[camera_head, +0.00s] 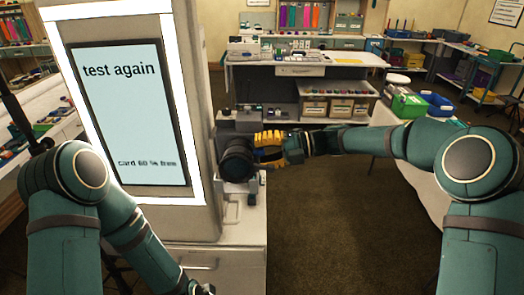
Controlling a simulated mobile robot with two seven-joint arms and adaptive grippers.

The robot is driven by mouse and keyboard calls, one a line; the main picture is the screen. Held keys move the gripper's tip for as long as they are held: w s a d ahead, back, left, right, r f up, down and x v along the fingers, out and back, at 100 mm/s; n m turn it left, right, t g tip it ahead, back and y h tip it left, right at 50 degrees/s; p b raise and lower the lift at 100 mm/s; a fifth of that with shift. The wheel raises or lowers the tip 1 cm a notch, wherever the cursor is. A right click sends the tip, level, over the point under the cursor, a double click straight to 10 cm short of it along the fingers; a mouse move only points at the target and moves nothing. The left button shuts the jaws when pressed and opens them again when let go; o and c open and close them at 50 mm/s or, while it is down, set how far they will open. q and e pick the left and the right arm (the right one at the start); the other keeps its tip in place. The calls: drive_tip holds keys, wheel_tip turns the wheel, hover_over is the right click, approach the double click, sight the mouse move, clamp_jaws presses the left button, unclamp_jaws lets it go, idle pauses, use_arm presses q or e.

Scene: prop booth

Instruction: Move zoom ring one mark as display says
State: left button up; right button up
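The display (130,115) on the tall white-edged booth at left reads "test again" and, lower down, "card 60 % free". The camera with its dark lens (237,163) sits on a grey mount beside the booth. My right gripper (262,150), with yellow-orange parts, reaches in from the right and is at the lens's right side. Whether its fingers touch the zoom ring, and whether they are open or shut, I cannot tell. The ring's marks are too small to read. My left arm hangs at the lower left, and its gripper is not clearly visible.
A white cabinet (225,262) stands below the camera. Behind is a bench (300,72) with drawers and bins. A table at right holds a green crate (408,106) and a blue bin (438,104). The brown floor in the middle is clear.

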idle(0.3)
drive_tip(key=d+r, duration=0.2)
drive_tip(key=d, duration=0.9)
drive_tip(key=shift+d+r, duration=0.15)
drive_tip(key=shift+d, duration=0.2)
